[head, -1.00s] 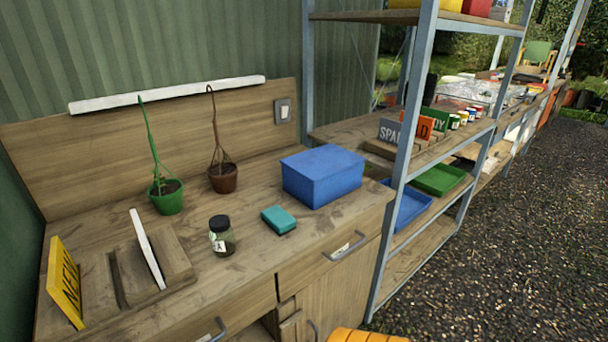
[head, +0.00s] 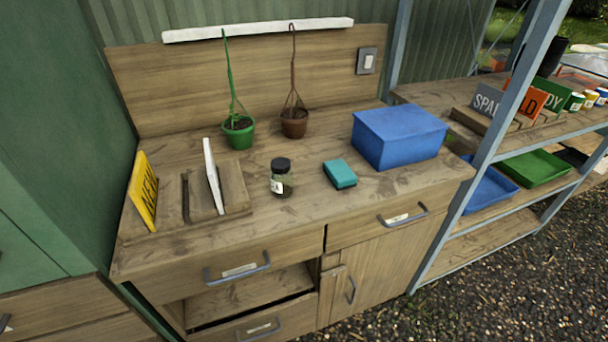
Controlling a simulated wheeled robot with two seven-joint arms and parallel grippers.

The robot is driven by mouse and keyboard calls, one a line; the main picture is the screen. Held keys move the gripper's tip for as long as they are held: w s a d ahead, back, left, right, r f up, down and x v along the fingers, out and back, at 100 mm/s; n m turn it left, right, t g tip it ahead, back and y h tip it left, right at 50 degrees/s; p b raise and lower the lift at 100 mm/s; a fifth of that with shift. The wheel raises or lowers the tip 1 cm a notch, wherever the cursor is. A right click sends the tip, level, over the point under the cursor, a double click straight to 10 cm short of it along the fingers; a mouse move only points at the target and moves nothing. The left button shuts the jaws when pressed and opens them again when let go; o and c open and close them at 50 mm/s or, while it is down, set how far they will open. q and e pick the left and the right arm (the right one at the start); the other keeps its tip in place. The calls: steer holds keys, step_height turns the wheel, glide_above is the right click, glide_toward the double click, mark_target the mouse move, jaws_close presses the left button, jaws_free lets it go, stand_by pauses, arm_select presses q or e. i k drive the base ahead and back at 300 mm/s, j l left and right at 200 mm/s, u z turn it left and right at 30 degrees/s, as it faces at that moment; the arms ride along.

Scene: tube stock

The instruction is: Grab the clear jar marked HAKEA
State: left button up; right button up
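A small clear jar (head: 281,180) with a black lid stands upright on the wooden bench top. Its white label faces left and its text is too small and turned to read in full. It stands between the slotted wooden sign holder and a teal sponge. Neither of my grippers shows in the head view.
Left of the jar is a wooden holder (head: 232,190) with a yellow sign (head: 143,191) and a white panel (head: 212,176). A teal sponge (head: 340,174) and blue box (head: 399,137) are to the right. Green (head: 238,133) and brown (head: 294,123) pots stand behind. The bench front is clear.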

mark_target(281, 177)
steer(key=k+j+z, duration=1.2)
steer(key=k, duration=0.2)
